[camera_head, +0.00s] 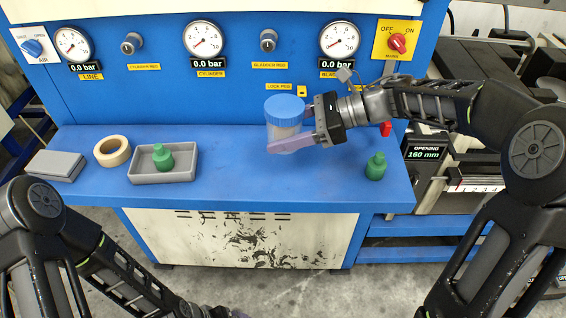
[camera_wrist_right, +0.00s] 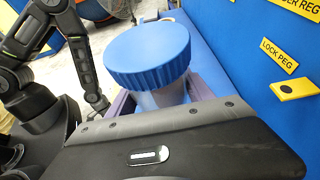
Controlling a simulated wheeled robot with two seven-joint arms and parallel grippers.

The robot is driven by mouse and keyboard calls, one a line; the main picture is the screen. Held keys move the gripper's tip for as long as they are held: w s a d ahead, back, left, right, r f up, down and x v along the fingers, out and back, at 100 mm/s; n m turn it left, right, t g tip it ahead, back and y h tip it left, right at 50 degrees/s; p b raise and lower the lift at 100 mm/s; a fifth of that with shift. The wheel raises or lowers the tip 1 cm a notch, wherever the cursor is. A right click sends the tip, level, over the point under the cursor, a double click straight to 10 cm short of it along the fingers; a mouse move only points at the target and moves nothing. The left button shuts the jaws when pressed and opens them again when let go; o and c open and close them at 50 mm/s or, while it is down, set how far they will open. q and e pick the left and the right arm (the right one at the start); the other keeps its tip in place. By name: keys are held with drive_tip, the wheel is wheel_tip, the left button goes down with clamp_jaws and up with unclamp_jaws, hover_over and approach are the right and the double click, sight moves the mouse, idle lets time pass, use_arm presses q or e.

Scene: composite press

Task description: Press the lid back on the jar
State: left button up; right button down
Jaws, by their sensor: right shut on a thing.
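The jar (camera_head: 284,131) is pale and translucent, with a ribbed blue lid (camera_head: 284,109) on its top. My right gripper (camera_head: 288,132) reaches in from the right and is shut around the jar's body below the lid. In the right wrist view the lid (camera_wrist_right: 148,52) covers the jar's mouth, with the jar (camera_wrist_right: 165,95) between the fingers. I cannot tell whether the lid is fully seated, or whether the jar touches the bench. My left arm comes in low at the left; its end is cut off at the bottom edge, and its jaws cannot be made out.
The blue bench (camera_head: 235,190) holds a grey tray (camera_head: 138,178) with a green bottle (camera_head: 162,157), a tape roll (camera_head: 112,151), a grey block (camera_head: 56,166) and another green bottle (camera_head: 376,166). The gauge panel (camera_head: 160,85) stands behind. The bench's middle front is clear.

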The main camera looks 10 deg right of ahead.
hover_over(282, 170)
wheel_tip(282, 170, down, 5)
drive_tip(key=shift+r+p, duration=0.1)
drive_tip(key=shift+p, duration=0.35)
wheel_tip(282, 170, down, 3)
drive_tip(key=shift+f+p, duration=0.1)
drive_tip(key=shift+p, duration=0.3)
drive_tip(key=shift+f, duration=0.3)
